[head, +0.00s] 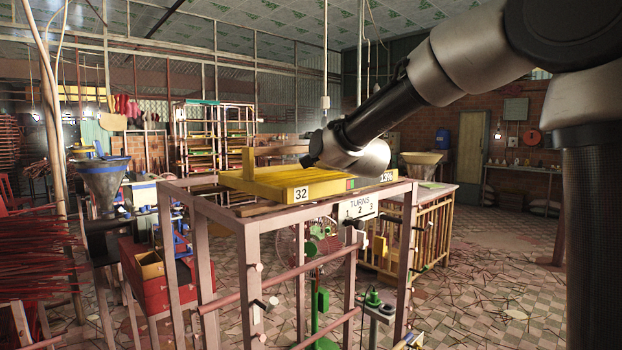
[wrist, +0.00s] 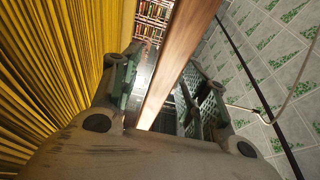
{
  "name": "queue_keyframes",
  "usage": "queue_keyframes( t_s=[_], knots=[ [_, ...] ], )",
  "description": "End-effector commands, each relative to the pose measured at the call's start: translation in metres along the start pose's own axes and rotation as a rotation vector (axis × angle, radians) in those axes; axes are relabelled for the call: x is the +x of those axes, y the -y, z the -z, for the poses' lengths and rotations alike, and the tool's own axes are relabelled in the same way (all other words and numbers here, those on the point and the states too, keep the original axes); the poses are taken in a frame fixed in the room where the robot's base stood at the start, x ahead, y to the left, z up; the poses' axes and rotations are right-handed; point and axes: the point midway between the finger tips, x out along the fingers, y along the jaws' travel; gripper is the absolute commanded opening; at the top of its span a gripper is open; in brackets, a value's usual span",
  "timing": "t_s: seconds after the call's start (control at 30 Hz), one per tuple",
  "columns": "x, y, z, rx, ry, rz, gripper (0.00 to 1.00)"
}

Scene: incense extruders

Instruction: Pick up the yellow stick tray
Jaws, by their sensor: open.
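The yellow stick tray (head: 285,184) rests on top of a metal frame in the head view, with "32" and "13%" on its front edge. A wooden handle bar (head: 284,150) runs above it from an upright post. In the wrist view, yellow sticks (wrist: 45,70) fill the left side. My gripper (wrist: 163,72) is open. Its two fingers stand on either side of a brown wooden bar (wrist: 182,50), which looks like the tray's handle. Whether they touch it is unclear. In the head view my wrist hides the fingers and the bar's right end.
The metal frame (head: 246,250) carries pegs and a "TURNS 1 2 3" sign (head: 357,208). A funnel machine (head: 103,180) stands at left, near red sticks (head: 35,220). A wooden rack (head: 432,232) stands behind right. Tiled floor (head: 500,290) at right is open but littered.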

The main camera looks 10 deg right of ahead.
Motion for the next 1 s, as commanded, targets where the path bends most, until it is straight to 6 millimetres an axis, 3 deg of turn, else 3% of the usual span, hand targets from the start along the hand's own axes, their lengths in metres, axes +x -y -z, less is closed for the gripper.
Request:
queue_keyframes(
  t_s=[0.27,0.5,1.0],
  knots=[
    [0.0031,0.0004,0.0003,0.0,0.0,0.0,0.43],
    [0.0029,0.0002,0.0003,-0.001,0.0,0.0,0.0],
    [0.0026,0.0085,0.002,-0.001,-0.001,0.003,0.0]
  ],
)
